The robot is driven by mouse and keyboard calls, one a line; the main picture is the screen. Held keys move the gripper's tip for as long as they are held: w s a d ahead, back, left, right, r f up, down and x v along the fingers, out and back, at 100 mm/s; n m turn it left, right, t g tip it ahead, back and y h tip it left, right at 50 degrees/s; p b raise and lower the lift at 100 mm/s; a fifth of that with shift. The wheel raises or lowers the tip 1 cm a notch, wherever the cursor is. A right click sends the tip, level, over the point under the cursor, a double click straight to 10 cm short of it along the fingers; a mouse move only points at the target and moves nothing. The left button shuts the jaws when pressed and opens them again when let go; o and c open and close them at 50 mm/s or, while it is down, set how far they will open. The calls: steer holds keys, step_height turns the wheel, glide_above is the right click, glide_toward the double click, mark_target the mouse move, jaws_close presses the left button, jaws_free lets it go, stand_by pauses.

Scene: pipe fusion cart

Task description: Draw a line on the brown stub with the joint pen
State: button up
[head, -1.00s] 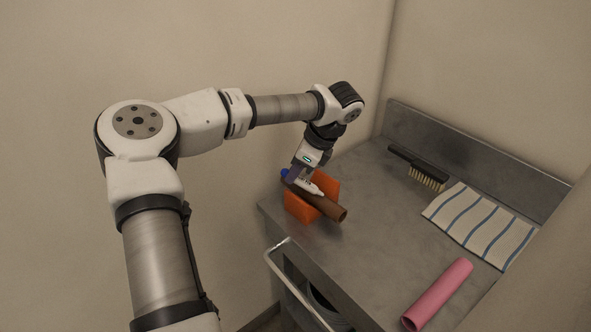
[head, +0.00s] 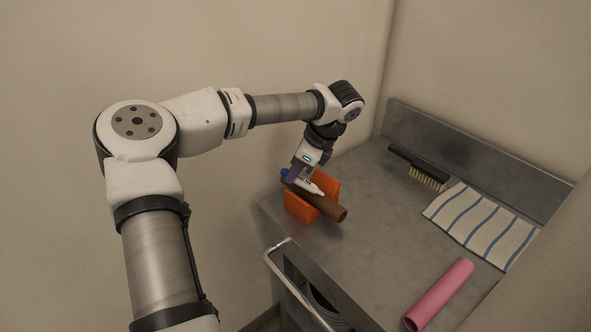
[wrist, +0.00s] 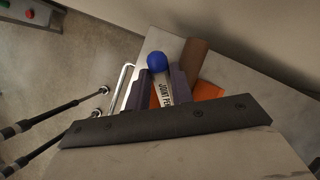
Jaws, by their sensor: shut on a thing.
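The brown stub (head: 329,206) lies across an orange holder (head: 297,208) at the cart's near left corner. My gripper (head: 301,178) is shut on the joint pen (head: 313,187), a white pen with a blue end. The pen is held low over the stub, its tip pointing right in the head view; I cannot tell whether the tip touches the stub. In the wrist view the pen (wrist: 163,92) shows its lettering and blue ball end between the fingers, with the stub (wrist: 192,58) and orange holder (wrist: 207,91) behind. No line is visible on the stub.
A pink pipe (head: 438,294) lies at the cart's front right. A striped cloth (head: 481,226) and a black brush (head: 420,167) lie toward the back. A rail handle (head: 279,246) sticks out at the front. The middle of the metal top (head: 372,232) is clear.

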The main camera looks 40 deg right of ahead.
steer(key=shift+w+a+b, duration=0.15)
steer(key=shift+w+b, duration=0.65)
steer(key=shift+w+a+b, duration=0.15)
steer(key=shift+w+b, duration=0.6)
steer(key=shift+b, duration=0.05)
steer(key=shift+w+a+f+b, duration=0.1)
steer(key=shift+w+a+b, duration=0.05)
steer(key=shift+w+b, duration=0.6)
steer(key=shift+w+a+b, duration=0.1)
steer(key=shift+w+b, duration=0.3)
steer(key=shift+w, duration=0.55)
stand_by(0.4)
steer(key=shift+w, duration=0.25)
stand_by(0.3)
step_height(320, 180, up, 7)
steer(key=p, duration=0.3)
stand_by(0.5)
steer(key=shift+d, duration=0.1)
